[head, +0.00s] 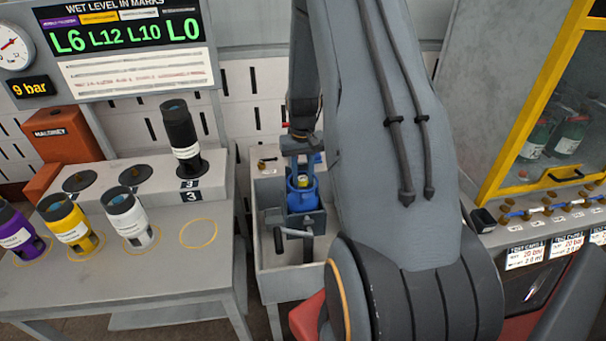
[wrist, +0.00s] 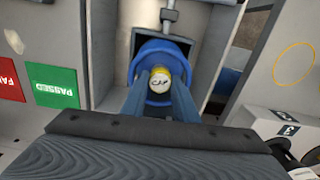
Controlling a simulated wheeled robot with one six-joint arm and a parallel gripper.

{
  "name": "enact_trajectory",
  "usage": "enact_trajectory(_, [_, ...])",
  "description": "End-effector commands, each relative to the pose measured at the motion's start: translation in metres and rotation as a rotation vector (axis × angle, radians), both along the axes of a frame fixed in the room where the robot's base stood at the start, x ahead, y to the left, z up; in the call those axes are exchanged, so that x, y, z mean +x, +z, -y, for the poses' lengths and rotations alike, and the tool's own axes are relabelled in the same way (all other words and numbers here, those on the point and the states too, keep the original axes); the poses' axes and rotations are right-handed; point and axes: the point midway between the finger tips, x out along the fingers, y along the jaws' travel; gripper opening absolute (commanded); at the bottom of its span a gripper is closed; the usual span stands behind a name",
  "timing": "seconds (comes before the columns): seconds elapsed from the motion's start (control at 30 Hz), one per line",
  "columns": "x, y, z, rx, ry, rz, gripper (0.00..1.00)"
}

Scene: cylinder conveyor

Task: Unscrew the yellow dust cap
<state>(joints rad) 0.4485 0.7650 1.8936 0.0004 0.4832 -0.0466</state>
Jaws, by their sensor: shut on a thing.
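In the head view my gripper (head: 302,174) is above the fixture. The threads under the cap are hidden.
The fixture stands in a grey bench tray (head: 272,284) with a dark handle in front. On the left table, purple (head: 18,230), yellow (head: 68,222) and white (head: 130,216) cylinders stand, with a black one (head: 180,135) on a raised step. A yellow-framed cabinet (head: 520,110) is at the right.

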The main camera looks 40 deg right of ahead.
Motion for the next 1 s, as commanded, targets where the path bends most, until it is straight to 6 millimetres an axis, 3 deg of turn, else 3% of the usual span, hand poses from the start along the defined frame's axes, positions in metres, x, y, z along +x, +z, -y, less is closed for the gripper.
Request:
enact_trajectory(0.2, [0.0002, 0.0004, 0.0001, 0.000, 0.162, 0.001, 0.00])
enact_trajectory(0.57, [0.0001, 0.0003, 0.0000, 0.000, 0.203, 0.001, 0.00])
enact_trajectory(1.0, [0.0001, 0.0003, -0.0001, 0.000, 0.672, 0.000, 0.00])
